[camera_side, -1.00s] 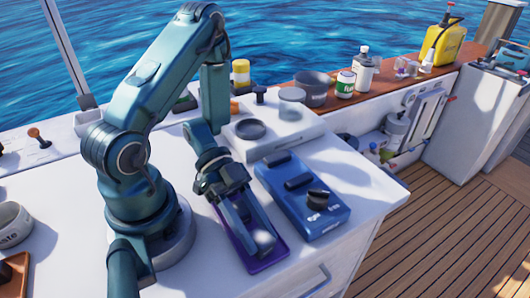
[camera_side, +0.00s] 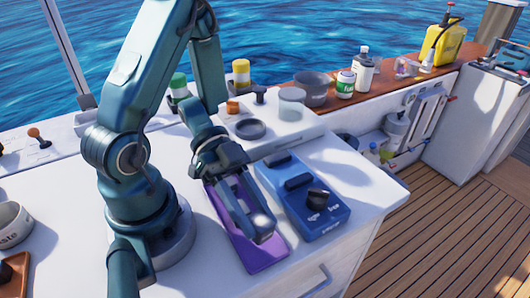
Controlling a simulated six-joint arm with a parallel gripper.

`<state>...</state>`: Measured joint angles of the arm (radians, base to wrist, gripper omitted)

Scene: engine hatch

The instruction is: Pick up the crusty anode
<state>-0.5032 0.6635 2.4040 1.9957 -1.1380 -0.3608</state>
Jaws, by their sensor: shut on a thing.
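The crusty anode (camera_side: 260,221) shows as a small pale grey lump between my fingertips; the fingers hide most of it. My gripper (camera_side: 258,228) points down and forward, shut on the anode. It is over a flat purple tray (camera_side: 262,258) on the white counter. The anode appears a little above the tray, though the gap is hard to judge from this side.
A blue box (camera_side: 325,222) with black handles and a knob stands close to the right of my gripper. A white unit (camera_side: 285,133) with a dark ring is behind. A white bowl (camera_side: 12,222) is at the far left. The counter's front edge is near.

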